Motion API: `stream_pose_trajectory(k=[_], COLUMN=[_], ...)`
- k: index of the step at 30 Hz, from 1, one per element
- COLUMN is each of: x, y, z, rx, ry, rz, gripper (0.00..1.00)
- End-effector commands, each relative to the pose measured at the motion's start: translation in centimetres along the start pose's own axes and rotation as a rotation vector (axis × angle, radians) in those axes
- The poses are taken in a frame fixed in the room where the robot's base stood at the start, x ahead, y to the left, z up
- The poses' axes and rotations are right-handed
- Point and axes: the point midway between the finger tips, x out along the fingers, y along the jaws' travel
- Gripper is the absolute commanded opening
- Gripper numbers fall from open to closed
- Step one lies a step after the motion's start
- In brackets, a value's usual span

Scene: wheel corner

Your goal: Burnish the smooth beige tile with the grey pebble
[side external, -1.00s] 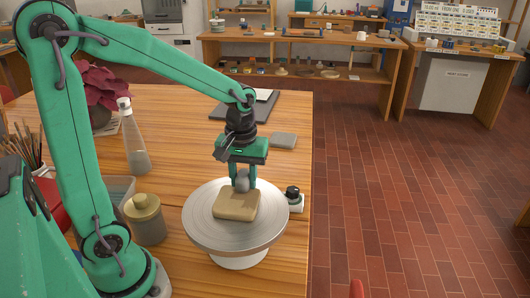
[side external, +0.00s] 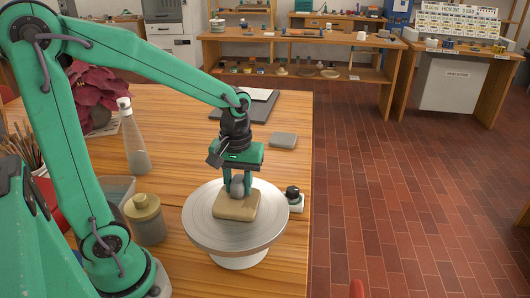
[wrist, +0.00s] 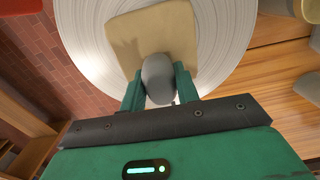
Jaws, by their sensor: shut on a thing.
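The beige tile (side external: 236,206) lies flat on the round grey wheel (side external: 212,238), near its middle. My gripper (side external: 237,186) points down over the tile's far part and is shut on the grey pebble (side external: 237,187). The pebble is at the tile's top face and looks to be touching it, though the exact contact is hard to tell. In the wrist view the pebble (wrist: 158,76) sits between the two green fingers, over the edge of the tile (wrist: 172,32). The fingers hide the pebble's sides.
A small dark-capped jar (side external: 293,197) stands close to the wheel's right edge. A lidded beige jar (side external: 145,220) and a clear bottle (side external: 132,140) stand to the left. A grey block (side external: 283,140) lies behind. The table's right edge is near.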

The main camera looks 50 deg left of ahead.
Motion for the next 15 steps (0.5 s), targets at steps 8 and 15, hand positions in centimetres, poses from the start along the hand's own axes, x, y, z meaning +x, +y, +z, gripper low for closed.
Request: stream_pose_trajectory(k=[8,15], x=[-0.07,-0.11], y=[0.01,0.05], z=[0.69,0.77], rx=[0.001,0.001], ry=[0.001,0.003], rz=[0.001,0.002], gripper=[0.13,0.13])
